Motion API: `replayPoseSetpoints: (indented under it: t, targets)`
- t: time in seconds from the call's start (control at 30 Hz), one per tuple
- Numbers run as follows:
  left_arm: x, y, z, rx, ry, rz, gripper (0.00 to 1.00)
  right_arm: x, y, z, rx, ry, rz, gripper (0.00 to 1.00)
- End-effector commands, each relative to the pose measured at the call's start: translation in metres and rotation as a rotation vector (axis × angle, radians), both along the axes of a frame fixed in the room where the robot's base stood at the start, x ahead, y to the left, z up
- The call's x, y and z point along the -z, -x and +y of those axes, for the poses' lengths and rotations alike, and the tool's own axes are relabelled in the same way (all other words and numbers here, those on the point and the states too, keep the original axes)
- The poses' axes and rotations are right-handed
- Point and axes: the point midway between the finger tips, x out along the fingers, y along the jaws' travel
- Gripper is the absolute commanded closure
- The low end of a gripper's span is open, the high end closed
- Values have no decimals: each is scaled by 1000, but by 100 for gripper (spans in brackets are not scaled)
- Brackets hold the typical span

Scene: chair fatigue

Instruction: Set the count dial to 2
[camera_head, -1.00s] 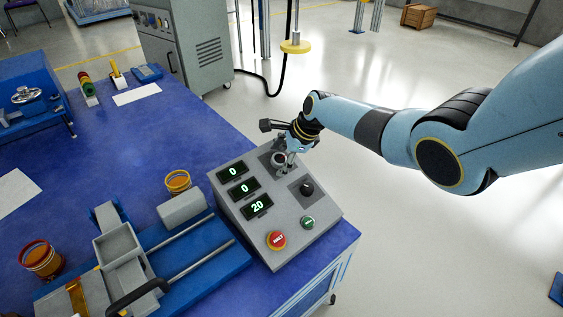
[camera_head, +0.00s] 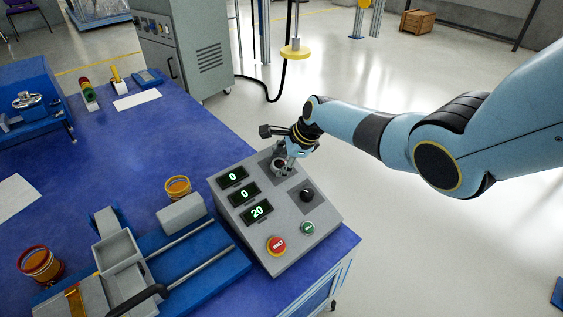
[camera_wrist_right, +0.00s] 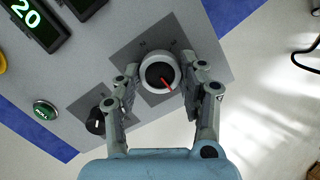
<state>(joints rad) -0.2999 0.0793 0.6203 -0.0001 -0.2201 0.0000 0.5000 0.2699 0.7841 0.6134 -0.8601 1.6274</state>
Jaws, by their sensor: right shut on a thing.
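The grey control box (camera_head: 240,212) stands at the right end of the blue table. My right gripper (camera_head: 280,164) is shut on a dial at its upper part. In the right wrist view the dial (camera_wrist_right: 159,74) has a pale ring, a dark centre and a red pointer angled to the lower right. The gripper's two fingers (camera_wrist_right: 160,68) lie on either side of it. The displays read 0 (camera_head: 233,177), 0 (camera_head: 244,194) and 20 (camera_head: 257,212). My left gripper is not in view.
A second, black knob (camera_head: 307,195) sits on its own dark plate beside the gripped dial. Below are a red HALT button (camera_head: 276,245) and a green button (camera_head: 308,228). A blue fixture with rails (camera_head: 205,268) stands left of the box.

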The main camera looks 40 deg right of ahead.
Motion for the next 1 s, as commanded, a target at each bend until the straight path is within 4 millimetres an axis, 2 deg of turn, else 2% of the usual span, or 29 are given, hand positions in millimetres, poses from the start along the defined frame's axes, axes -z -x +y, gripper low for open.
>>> replayPoseSetpoints:
  t: [0.27, 1.0]
  targets:
    - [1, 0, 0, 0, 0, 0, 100, 0, 0, 0, -160, 64, -3, 91]
    - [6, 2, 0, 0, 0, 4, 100, 0, -2, 0, -808, 325, -23, 91]
